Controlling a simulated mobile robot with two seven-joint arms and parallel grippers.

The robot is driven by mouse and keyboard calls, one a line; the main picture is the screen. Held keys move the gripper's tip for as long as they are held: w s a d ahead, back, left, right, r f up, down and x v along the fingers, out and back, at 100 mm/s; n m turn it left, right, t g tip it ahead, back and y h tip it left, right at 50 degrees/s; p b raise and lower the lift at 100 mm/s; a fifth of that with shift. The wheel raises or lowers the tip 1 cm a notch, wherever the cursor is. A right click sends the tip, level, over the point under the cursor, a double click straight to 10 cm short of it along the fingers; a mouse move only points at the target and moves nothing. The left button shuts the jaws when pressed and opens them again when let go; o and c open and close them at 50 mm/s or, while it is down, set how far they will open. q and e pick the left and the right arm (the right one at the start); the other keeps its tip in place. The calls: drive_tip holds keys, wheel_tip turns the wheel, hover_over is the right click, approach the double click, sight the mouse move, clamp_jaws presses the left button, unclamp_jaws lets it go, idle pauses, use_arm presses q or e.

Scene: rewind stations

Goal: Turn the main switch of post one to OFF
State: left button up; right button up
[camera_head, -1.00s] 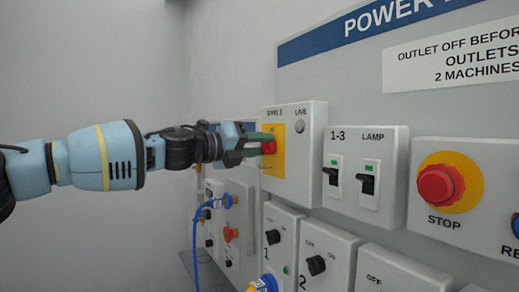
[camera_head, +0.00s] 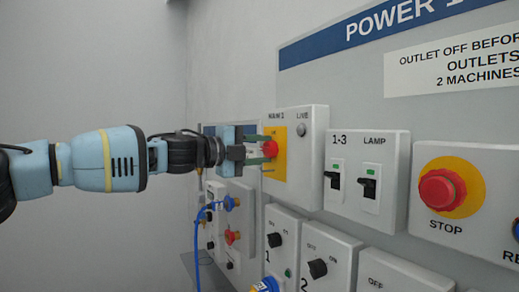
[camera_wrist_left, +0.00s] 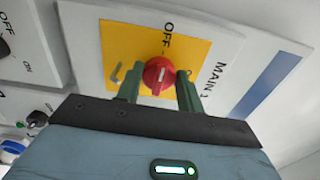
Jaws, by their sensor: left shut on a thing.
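The main switch of post one, labelled MAIN 1, is a red knob (camera_head: 270,148) on a yellow plate (camera_head: 279,167) on a light grey box. In the left wrist view the red knob (camera_wrist_left: 158,74) sits between the two green fingers of my left gripper (camera_wrist_left: 160,92). A short white mark on the knob lies roughly in line with the word OFF on the yellow plate (camera_wrist_left: 190,52). In the head view my left gripper (camera_head: 259,149) reaches in from the left, shut on the knob, one finger above the other. My right gripper is not in view.
Right of the switch are a LIVE lamp (camera_head: 301,130), a box with two black toggles (camera_head: 353,184) and a red STOP button (camera_head: 441,188). Black-knobbed boxes (camera_head: 318,268) and a blue cable (camera_head: 196,240) are below. The space at left is clear.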

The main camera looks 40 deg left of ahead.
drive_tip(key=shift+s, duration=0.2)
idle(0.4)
use_arm(q)
drive_tip(key=o, duration=1)
drive_tip(key=shift+f, duration=0.1)
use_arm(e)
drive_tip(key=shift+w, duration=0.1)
use_arm(q)
drive_tip(key=shift+f, duration=0.1)
